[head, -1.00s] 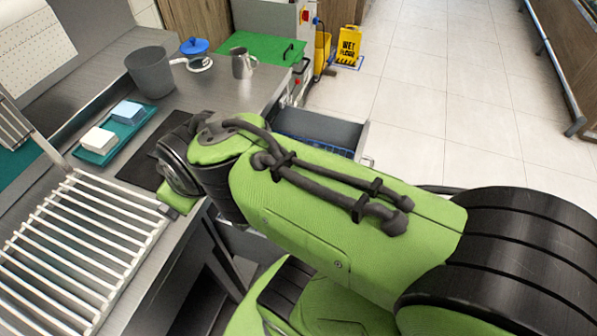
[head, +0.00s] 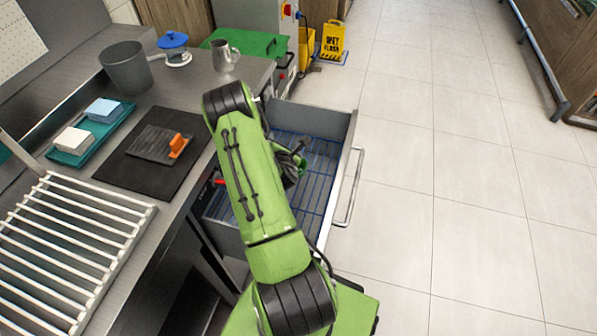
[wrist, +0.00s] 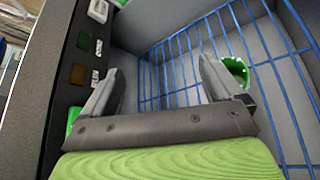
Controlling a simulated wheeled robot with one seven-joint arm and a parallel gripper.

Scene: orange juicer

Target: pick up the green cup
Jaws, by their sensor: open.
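The green cup (wrist: 239,66) sits in the open drawer, beside the blue wire rack, in the wrist view. Its round rim and hollow inside show, and part of it is hidden behind the right finger. My gripper (wrist: 165,80) is open and empty, pointing into the drawer. The cup is just beyond and to the right of the right finger, outside the gap between the fingers. I cannot tell whether they touch. In the head view my arm reaches over the drawer and hides most of the gripper.
The open drawer (head: 349,150) has raised walls and a front handle (head: 350,190). The counter holds a black mat (head: 128,178) with a scraper (head: 160,145), a teal tray (head: 112,127), a grey bin (head: 126,70) and a metal pitcher (head: 224,57).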

